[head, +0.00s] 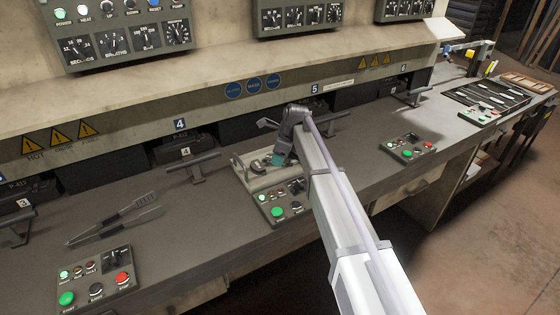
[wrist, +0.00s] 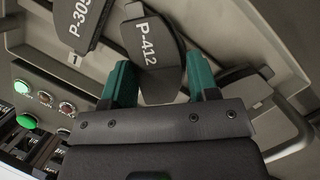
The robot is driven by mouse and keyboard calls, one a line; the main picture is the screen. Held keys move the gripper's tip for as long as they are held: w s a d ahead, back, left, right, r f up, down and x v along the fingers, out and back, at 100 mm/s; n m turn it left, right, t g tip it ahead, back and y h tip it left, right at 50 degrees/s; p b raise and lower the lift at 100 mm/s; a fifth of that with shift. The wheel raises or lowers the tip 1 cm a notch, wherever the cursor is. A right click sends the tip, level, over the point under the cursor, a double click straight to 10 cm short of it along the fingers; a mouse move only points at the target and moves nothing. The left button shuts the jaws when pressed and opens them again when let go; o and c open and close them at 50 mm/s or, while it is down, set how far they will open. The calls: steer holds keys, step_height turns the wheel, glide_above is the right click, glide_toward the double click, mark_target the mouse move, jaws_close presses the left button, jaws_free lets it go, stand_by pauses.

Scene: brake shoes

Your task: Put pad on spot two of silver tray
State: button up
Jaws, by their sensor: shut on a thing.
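My gripper (wrist: 160,82) has green fingers and is shut on a dark pad marked P-412 (wrist: 150,50). In the head view my gripper (head: 281,158) is over the silver tray (head: 240,166), which stands on the bench behind a control box. In the wrist view the tray (wrist: 225,30) fills the background. A second pad marked P-305 (wrist: 80,18) is on the tray beside the number 1, left of the held pad. Another dark shape (wrist: 245,75) is partly visible right of the fingers. The number of spot two is not visible, and I cannot tell whether the held pad touches the tray.
The control box (head: 280,208) with a green button sits at the tray's front. Tongs (head: 115,222) and another control box (head: 95,283) lie to the left. A handle bar (head: 193,162) stands left of the tray. A dark tool tray (head: 487,97) is far right.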

mark_target(288, 159)
steer(key=shift+f, duration=0.2)
steer(key=o, duration=1.1)
steer(key=shift+r, duration=0.1)
steer(key=w+p+v, duration=0.1)
steer(key=p+v, duration=1)
steer(key=v, duration=0.1)
steer(key=s+d+n+h, duration=0.1)
steer(key=s+d+n, duration=0.5)
steer(key=s, duration=0.5)
steer(key=s+d+n+h, duration=0.1)
steer(key=s+d+n, duration=0.5)
steer(key=s, duration=0.6)
steer(key=s+d+n+h, duration=0.1)
steer(key=s+d+n, duration=0.6)
steer(key=s, duration=0.4)
steer(key=shift+s+f+n+g, duration=0.2)
steer(key=shift+n+g, duration=0.2)
steer(key=shift+n, duration=0.3)
